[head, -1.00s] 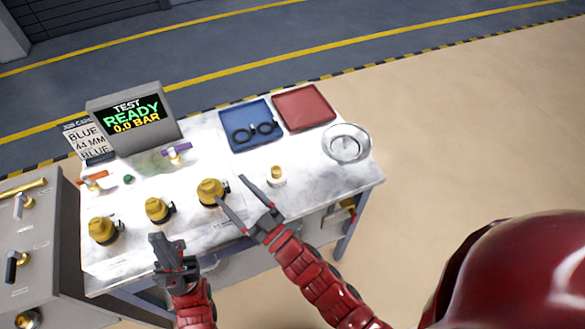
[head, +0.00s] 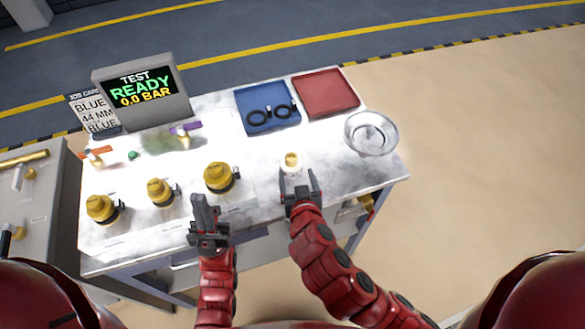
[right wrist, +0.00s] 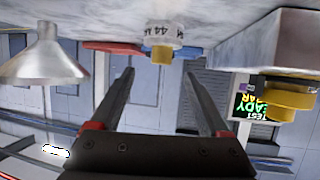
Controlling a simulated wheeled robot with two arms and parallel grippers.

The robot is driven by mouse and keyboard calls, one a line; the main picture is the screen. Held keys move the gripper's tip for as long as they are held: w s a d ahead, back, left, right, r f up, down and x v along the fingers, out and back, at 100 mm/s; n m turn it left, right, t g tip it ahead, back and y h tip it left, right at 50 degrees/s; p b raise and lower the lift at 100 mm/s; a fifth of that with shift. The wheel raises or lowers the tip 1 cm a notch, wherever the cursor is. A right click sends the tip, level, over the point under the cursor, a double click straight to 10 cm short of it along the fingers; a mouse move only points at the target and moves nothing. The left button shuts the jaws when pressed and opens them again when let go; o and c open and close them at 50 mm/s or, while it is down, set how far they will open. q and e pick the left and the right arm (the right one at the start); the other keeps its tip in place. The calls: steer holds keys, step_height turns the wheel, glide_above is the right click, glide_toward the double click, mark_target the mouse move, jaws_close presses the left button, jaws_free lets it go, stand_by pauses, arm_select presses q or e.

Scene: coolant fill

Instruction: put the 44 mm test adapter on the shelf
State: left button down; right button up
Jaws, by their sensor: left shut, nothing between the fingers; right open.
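The small adapter (head: 291,160) is pale with a yellow top and stands on the table's right half. In the right wrist view, which is upside down, the adapter (right wrist: 162,34) shows a "44" label, partly cut off. My right gripper (head: 299,180) is open and empty just in front of it; in the right wrist view the fingers (right wrist: 158,78) point towards it, with the adapter beyond their tips. My left gripper (head: 208,212) is shut and empty near the table's front edge. I cannot tell which surface is the shelf.
Three yellow-capped fittings (head: 160,190) stand to the left. A blue tray (head: 249,96) with black rings, a red tray (head: 325,92) and a clear or metal bowl (head: 371,134) lie behind and right. The test display (head: 139,92) stands at back left.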

mark_target(292, 162)
steer(key=b+x, duration=0.6)
steer(key=shift+w+f+b, duration=0.2)
steer(key=shift+f+b, duration=0.1)
steer(key=shift+b, duration=0.05)
steer(key=shift+w+a+b, duration=0.1)
steer(key=shift+w+b, duration=0.2)
steer(key=shift+w, duration=0.2)
steer(key=shift+w+a+p, duration=0.1)
steer(key=shift+w+p, duration=0.2)
steer(key=shift+f+p+x, duration=0.25)
steer(key=shift+p+x, duration=0.3)
steer(key=shift+x, duration=1.75)
steer(key=shift+s, duration=0.1)
steer(key=shift+s, duration=0.1)
jaws_close()
